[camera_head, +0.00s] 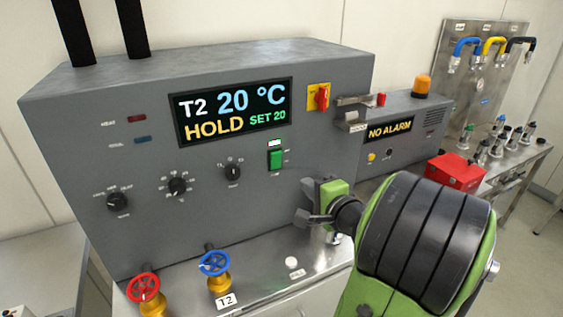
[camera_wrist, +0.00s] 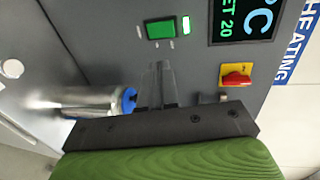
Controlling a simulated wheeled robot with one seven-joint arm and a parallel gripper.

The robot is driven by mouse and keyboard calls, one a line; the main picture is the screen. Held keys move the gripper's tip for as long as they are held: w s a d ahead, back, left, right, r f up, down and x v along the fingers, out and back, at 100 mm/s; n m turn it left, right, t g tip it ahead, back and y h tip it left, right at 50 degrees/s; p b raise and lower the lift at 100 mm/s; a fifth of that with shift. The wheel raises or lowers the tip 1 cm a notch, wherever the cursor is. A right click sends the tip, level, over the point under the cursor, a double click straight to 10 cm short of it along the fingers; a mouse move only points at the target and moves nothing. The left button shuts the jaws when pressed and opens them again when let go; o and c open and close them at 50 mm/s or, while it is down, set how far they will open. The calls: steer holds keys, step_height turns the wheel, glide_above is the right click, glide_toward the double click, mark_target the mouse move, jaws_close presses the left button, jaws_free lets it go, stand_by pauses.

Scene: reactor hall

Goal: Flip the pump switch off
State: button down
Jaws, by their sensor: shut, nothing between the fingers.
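A green rocker switch (camera_head: 275,159) sits on the front of the grey control unit (camera_head: 110,155), under a small lit white lamp. Its label is too small to read. In the wrist view the green switch (camera_wrist: 160,29) is near the top, beyond my fingertips. My gripper (camera_head: 309,219) is shut and empty, below and to the right of the switch and apart from it. In the wrist view its fingers (camera_wrist: 158,78) point toward the panel. I cannot tell from these frames which way the rocker is pressed.
A red knob on a yellow plate (camera_head: 318,97) is right of the display (camera_head: 233,108). Black dials (camera_head: 177,186) are left of the switch. Red (camera_head: 143,288) and blue (camera_head: 215,263) valve wheels stand below. A metal cylinder with a blue end (camera_wrist: 95,102) lies near my fingers.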

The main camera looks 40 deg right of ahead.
mark_target(278, 157)
steer(key=p+x, duration=0.1)
steer(key=x, duration=0.3)
steer(key=p+x, duration=0.1)
steer(key=x, duration=0.4)
steer(key=r+p+x, duration=0.1)
steer(key=x, duration=0.3)
steer(key=shift+w+p, duration=0.4)
steer(key=shift+r, duration=0.1)
steer(key=r+p, duration=0.1)
steer(key=p, duration=0.2)
steer(key=shift+w+g, duration=0.35)
steer(key=shift+g, duration=0.05)
steer(key=shift+d+f+b, duration=0.1)
steer(key=shift+f+b, duration=0.25)
steer(key=shift+f, duration=0.1)
steer(key=shift+s, duration=0.1)
